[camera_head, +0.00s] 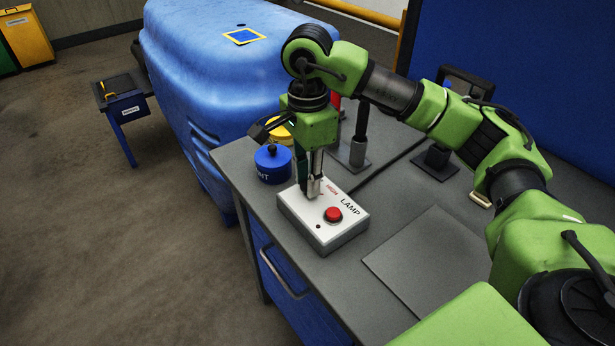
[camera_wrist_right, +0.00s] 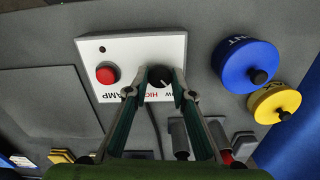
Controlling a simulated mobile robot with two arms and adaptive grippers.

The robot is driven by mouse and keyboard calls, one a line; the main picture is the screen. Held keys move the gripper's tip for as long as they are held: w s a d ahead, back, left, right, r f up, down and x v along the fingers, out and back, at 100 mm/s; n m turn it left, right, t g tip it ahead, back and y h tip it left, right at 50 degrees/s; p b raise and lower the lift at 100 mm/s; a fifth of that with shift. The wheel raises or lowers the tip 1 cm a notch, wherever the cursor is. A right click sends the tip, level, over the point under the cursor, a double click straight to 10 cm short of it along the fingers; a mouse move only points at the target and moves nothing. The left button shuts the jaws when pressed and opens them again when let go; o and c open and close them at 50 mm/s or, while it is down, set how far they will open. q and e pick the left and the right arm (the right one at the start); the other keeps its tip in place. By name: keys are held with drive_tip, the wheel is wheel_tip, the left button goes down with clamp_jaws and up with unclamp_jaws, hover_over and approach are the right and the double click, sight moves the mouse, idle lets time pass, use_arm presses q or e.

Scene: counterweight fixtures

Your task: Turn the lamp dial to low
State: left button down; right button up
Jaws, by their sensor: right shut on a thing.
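The lamp box (camera_head: 293,210) is a white-topped grey box marked LAMP, with a red button (camera_head: 333,214) and a small dark red dot on top. My right gripper (camera_head: 314,190) points down over its far left part. In the right wrist view the fingertips (camera_wrist_right: 160,78) are closed on both sides of the black dial (camera_wrist_right: 159,74). A pale mark shows on the dial's edge facing the HIGH and partly hidden LOW lettering; its exact setting is hard to tell. In the head view the gripper hides the dial. My left gripper is not in view.
A blue lidded tin (camera_head: 272,166) and a yellow one (camera_head: 281,130) stand close behind the box. A dark post on a base (camera_head: 359,150) stands farther back. A flat grey plate (camera_head: 435,262) lies to the right. The bench's front left edge is near.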

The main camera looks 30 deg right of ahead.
drive_tip(key=shift+w+d+r, duration=0.1)
drive_tip(key=shift+w+r, duration=0.05)
drive_tip(key=o, duration=1.1)
drive_tip(key=shift+o, duration=0.2)
wheel_tip(320, 180, up, 12)
